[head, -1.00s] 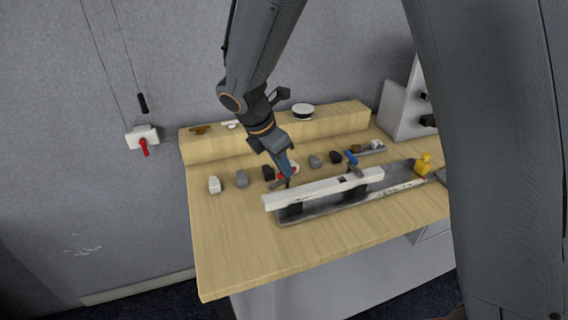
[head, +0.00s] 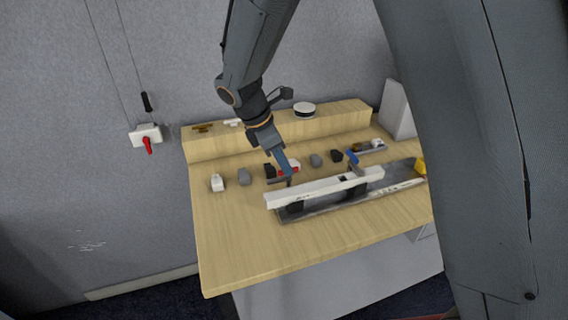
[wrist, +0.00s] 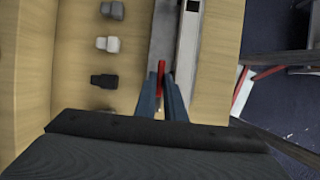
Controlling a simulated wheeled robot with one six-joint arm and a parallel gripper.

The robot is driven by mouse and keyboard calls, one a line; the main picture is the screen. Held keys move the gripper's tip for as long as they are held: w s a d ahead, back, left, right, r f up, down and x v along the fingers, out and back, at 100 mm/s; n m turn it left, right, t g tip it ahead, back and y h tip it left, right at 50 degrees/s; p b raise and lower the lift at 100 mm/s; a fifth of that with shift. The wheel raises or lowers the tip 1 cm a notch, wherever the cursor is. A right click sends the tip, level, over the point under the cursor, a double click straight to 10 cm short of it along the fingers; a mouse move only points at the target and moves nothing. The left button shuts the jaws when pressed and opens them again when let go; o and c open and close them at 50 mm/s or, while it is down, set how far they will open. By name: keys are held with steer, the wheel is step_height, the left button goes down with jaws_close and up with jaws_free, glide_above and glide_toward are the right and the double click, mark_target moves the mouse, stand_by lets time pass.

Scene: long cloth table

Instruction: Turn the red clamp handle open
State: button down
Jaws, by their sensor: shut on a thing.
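The red clamp handle (wrist: 161,76) stands up between my fingers in the wrist view, beside the long grey and white fixture. My gripper (wrist: 163,92) is shut on it, with a blue finger on each side. In the head view my gripper (head: 289,181) reaches down at the back edge of the long white bar (head: 325,187), near its left half. The handle's lower part and the clamp are hidden there by my fingers; I cannot tell its exact angle.
A blue handle (head: 352,157) stands farther right along the bar. Several small blocks, such as a white one (head: 217,183) and a grey one (head: 244,176), line the table behind. A wall box with a red lever (head: 147,145) is at left. The front tabletop is clear.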

mark_target(273, 180)
steer(key=c, duration=1.8)
jaws_free()
steer(key=shift+c, duration=0.2)
steer(key=b+v, duration=0.2)
steer(key=v, duration=0.5)
steer(key=shift+a+r, duration=0.25)
steer(key=shift+r, duration=0.15)
steer(key=s+d+f+m+y, duration=0.1)
steer(key=s+d+f+m, duration=0.2)
steer(key=s+d+m, duration=0.2)
steer(key=s+d+f+m+y+b, duration=0.1)
steer(key=s+d+f+m, duration=0.2)
steer(key=s+d+m, duration=0.2)
steer(key=s+d+f+m+y+b, duration=0.1)
steer(key=s+d+f+m+y, duration=0.1)
steer(key=s+d+m, duration=0.3)
steer(key=d+f+m, duration=0.1)
steer(key=d+m, duration=0.2)
steer(key=m, duration=0.3)
steer(key=shift+d, duration=0.4)
